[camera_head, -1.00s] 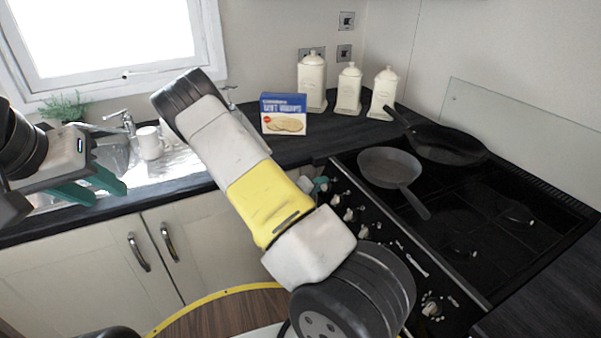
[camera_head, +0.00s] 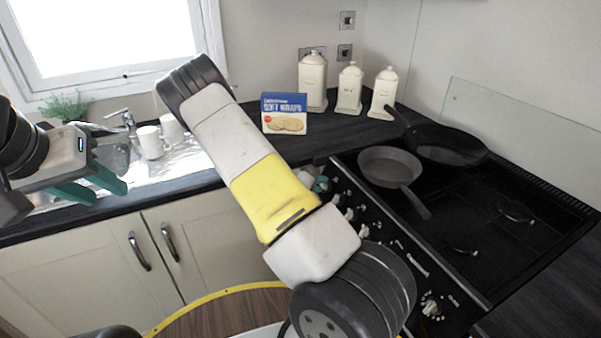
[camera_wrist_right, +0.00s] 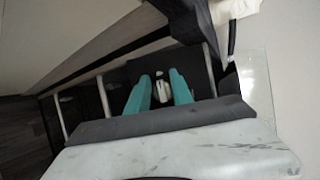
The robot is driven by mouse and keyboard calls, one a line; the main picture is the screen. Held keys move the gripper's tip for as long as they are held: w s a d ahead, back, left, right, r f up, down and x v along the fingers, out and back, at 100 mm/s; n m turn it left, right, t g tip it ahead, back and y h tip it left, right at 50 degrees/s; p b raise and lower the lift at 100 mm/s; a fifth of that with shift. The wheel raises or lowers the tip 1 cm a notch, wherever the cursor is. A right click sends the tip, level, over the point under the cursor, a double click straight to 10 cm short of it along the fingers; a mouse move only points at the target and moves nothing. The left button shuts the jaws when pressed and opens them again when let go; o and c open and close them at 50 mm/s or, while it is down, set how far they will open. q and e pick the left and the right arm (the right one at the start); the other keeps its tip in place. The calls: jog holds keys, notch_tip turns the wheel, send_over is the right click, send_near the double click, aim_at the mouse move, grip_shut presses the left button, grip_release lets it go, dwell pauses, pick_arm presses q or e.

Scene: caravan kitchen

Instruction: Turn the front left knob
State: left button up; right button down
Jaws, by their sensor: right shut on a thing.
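The stove's front panel (camera_head: 385,235) carries a row of pale knobs, such as one (camera_head: 350,214) in the middle left and one (camera_head: 431,307) at the near end. My right gripper (camera_head: 320,184) is at the far left end of this row, mostly hidden behind my arm in the head view. In the right wrist view, its teal fingers (camera_wrist_right: 160,92) stand on both sides of a pale knob (camera_wrist_right: 162,91) and are shut on it. The knob's turn angle is hard to tell. My left gripper (camera_head: 95,185) is open and empty, over the sink side at left.
A small pan (camera_head: 388,166) and a larger black pan (camera_head: 450,145) sit on the hob. A blue food box (camera_head: 284,113) and three cream canisters (camera_head: 350,90) stand behind. White mugs (camera_head: 150,143) stand by the sink. Cupboard doors (camera_head: 90,265) lie below the counter.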

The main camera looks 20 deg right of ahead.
jog(key=c, duration=1.2)
grip_release()
jog(key=shift+v, duration=3.95)
